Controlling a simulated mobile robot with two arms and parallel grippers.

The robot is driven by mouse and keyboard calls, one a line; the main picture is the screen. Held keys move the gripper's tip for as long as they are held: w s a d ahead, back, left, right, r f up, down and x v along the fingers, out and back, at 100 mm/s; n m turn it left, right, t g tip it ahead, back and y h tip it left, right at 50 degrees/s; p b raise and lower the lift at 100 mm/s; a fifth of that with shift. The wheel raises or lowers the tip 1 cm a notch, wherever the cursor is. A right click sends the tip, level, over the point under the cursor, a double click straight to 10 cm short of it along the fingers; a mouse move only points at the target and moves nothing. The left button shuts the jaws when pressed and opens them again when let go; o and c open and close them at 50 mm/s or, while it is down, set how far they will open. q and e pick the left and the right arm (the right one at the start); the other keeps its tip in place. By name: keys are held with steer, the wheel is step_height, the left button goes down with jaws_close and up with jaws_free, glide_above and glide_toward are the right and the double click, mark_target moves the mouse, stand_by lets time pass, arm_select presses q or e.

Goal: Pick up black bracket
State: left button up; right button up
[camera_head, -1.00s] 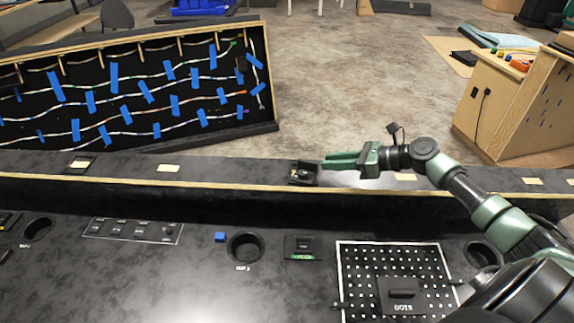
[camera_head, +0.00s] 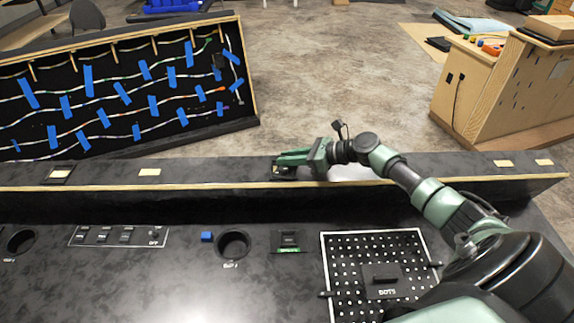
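The black bracket (camera_head: 284,174) sits on the dark raised ledge behind the console panel, near the middle of the head view. My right gripper (camera_head: 281,161), with green fingers, reaches in from the right and its fingertips are at the bracket, covering its upper part. I cannot tell whether the fingers touch it or are closed around it. My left gripper is not in view.
The ledge (camera_head: 220,172) has a light wooden front edge and several pale labels. Below it lie a blue cube (camera_head: 207,236), a round cup hole (camera_head: 233,243) and a perforated DOTS panel (camera_head: 375,246). A tilted LED board (camera_head: 120,88) stands behind on the left.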

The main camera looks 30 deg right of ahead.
jaws_close()
